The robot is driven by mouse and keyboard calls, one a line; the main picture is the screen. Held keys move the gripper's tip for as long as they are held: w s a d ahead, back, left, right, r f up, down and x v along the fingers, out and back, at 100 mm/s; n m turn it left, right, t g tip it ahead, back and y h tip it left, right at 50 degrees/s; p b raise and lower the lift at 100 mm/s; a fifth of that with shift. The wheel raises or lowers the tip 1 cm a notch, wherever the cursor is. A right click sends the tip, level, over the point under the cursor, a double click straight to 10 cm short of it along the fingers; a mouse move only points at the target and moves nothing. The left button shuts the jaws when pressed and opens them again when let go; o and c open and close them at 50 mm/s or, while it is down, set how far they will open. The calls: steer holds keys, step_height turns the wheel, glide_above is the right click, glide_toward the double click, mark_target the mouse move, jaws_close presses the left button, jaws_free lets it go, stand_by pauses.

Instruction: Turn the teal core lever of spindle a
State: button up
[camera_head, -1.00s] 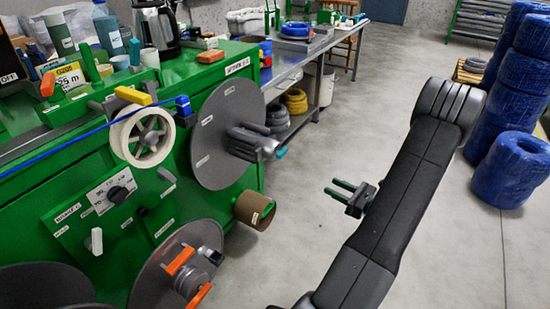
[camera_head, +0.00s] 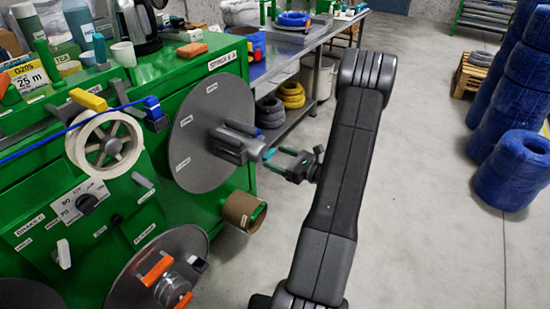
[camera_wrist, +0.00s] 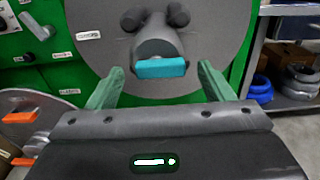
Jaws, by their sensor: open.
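The teal core lever (camera_head: 268,154) sticks out at the hub end of the upper grey spindle disc (camera_head: 190,148), and a label reading like "SPINDLE A" (camera_head: 222,61) is above it. In the wrist view the teal lever (camera_wrist: 160,68) lies level in front of the grey hub (camera_wrist: 157,38). My gripper (camera_head: 276,160) is open, its green fingers pointing at the hub. In the wrist view my gripper (camera_wrist: 160,90) has one finger on each side of the lever, with a gap on both sides. Whether the tips reach the lever's depth is unclear.
A lower disc with orange levers (camera_head: 157,268) is at the bottom left. A brown cardboard core (camera_head: 243,211) sits below the upper disc. Blue coils (camera_head: 509,168) stand at right; the floor between is clear.

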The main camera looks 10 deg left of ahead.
steer(key=shift+x, duration=0.8)
steer(key=c, duration=1)
